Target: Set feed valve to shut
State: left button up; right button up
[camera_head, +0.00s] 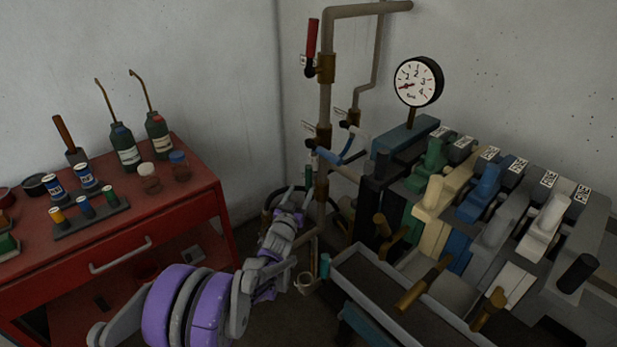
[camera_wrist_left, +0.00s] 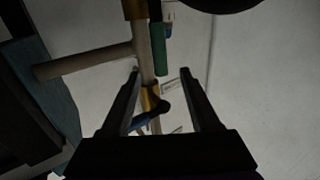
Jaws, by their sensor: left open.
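Several lever valves sit on the brown upright pipe in the head view; their tags are too small to read, so I cannot tell which is the feed valve. One has a red lever (camera_head: 312,40) standing upright. My left gripper (camera_head: 298,193) is low beside the pipe, near the green lever. In the left wrist view its two fingers (camera_wrist_left: 160,72) are open and empty, with the pipe and the green lever (camera_wrist_left: 160,50) beyond them. My right gripper is not in view.
A round gauge (camera_head: 418,81) stands above a bank of coloured levers (camera_head: 487,195) at right. A grey trough (camera_head: 365,280) lies in front of it. A red cart (camera_head: 150,215) with bottles and small cans is at left. Pale walls close the back.

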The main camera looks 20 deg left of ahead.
aim_at(308, 177)
pick_arm(q)
jog(key=w, duration=0.3)
jog(key=w+p, duration=0.1)
jog(key=w, duration=0.6)
jog(key=shift+a, duration=0.3)
grip_shut()
dwell(0.9)
